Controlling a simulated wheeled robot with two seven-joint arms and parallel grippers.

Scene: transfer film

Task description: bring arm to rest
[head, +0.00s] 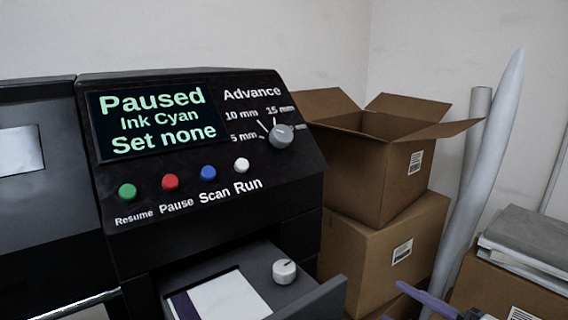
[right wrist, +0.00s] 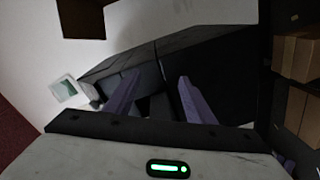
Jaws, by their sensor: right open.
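My right gripper (right wrist: 159,82) shows in the right wrist view with its two purple fingers spread apart and nothing between them. Dark bodywork lies beyond the fingers in the wrist view. My left gripper is not in view. The printer's control panel (head: 226,194) is at left centre, and its screen (head: 158,122) reads "Paused, Ink Cyan, Set none".
An Advance knob (head: 281,136) and several coloured buttons sit on the panel. An open tray (head: 253,262) with a white knob (head: 284,271) sticks out below. An open cardboard box (head: 372,180) stands on another box (head: 372,255) at right, beside pale rolls (head: 484,165).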

